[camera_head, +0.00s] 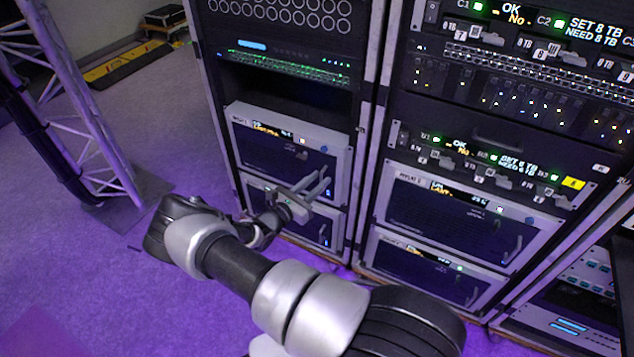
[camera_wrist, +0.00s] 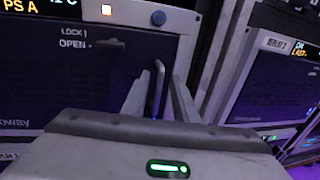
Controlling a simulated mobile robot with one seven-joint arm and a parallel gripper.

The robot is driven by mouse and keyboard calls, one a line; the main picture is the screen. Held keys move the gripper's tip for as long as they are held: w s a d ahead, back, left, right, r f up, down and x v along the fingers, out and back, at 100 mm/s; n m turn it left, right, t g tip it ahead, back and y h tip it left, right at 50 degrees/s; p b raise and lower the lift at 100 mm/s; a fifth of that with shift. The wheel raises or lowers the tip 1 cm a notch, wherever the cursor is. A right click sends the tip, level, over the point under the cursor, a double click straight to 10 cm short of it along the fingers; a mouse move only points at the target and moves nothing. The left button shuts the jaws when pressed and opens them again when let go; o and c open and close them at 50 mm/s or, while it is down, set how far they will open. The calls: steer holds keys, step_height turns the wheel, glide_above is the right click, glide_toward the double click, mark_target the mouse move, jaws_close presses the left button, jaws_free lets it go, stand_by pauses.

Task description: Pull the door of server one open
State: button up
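In the head view, a light-framed unit with a dark door (camera_head: 270,150) sits in the left rack; its name label is not readable, so I cannot confirm it is server one. In the wrist view, its door (camera_wrist: 90,75) looks shut, with LOCK and OPEN marks. A dark upright handle (camera_wrist: 155,88) stands on the door's right side. My gripper (camera_head: 318,184) is at this door, fingers apart. In the wrist view, the handle shows between my fingertips (camera_wrist: 158,92); contact cannot be told.
A similar unit (camera_head: 262,198) sits directly below, partly behind my gripper. The right rack holds more units, including one with a grey frame (camera_head: 455,212). A truss (camera_head: 85,110) stands at left. The purple floor (camera_head: 80,270) is clear at lower left.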

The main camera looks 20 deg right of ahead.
steer(key=shift+c, duration=0.4)
jaws_close()
stand_by(0.9)
